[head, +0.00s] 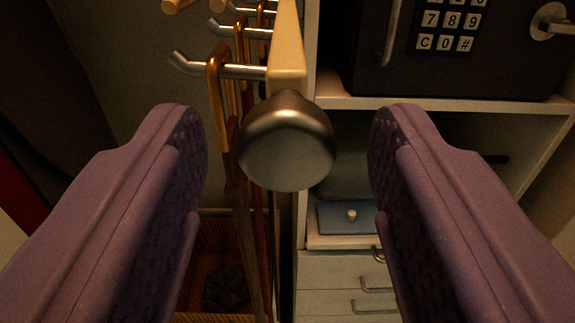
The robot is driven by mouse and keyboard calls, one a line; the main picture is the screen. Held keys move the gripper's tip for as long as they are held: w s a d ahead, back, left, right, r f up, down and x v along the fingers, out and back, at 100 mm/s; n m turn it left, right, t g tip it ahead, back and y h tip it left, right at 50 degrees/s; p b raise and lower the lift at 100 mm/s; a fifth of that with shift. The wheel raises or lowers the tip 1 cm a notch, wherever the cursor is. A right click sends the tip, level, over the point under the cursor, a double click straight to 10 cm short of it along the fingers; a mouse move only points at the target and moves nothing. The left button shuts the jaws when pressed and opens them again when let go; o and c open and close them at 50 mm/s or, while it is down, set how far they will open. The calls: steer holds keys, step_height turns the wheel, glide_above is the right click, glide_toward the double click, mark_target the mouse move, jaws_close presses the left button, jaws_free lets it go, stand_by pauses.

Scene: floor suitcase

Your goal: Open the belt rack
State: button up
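The belt rack (288,58) is a narrow wooden bar with metal hooks along its left side and a round dark metal knob (287,142) at its near end. Several brown belts (217,95) hang from the hooks. My gripper (287,140) shows as two purple fingers at left and right. It is open, and the knob shows between the fingertips with a gap on both sides. I cannot tell exactly how far in depth the knob is from the fingers.
A black safe (455,75) with a keypad stands on a shelf (450,103) at the upper right. A blue box (345,217) and drawers (345,275) are below. A woven basket (215,255) is at the lower left. Dark clothing (50,80) hangs far left.

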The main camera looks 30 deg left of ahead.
steer(key=p+v, duration=0.2)
steer(key=v, duration=0.5)
steer(key=shift+s+d, duration=0.2)
steer(key=shift+s, duration=0.1)
steer(key=w+d+r+m+t+h, duration=0.1)
steer(key=w+d+r+h, duration=0.15)
steer(key=r, duration=0.45)
steer(key=w+d+r+m+t+h, duration=0.1)
steer(key=w+d+r+m+h, duration=0.2)
steer(key=r, duration=0.4)
steer(key=w+d+r+t+h, duration=0.1)
steer(key=w+d+r+h, duration=0.2)
steer(key=r, duration=0.4)
steer(key=s+a+r+m+g+h, duration=0.1)
steer(key=s+a+r+m+g, duration=0.1)
steer(key=s+r, duration=1.1)
step_height(320, 180, up, 4)
steer(key=shift+s+a+r+m+g, duration=0.1)
steer(key=shift+s+a+m+g, duration=0.1)
steer(key=shift+a+m+g, duration=0.15)
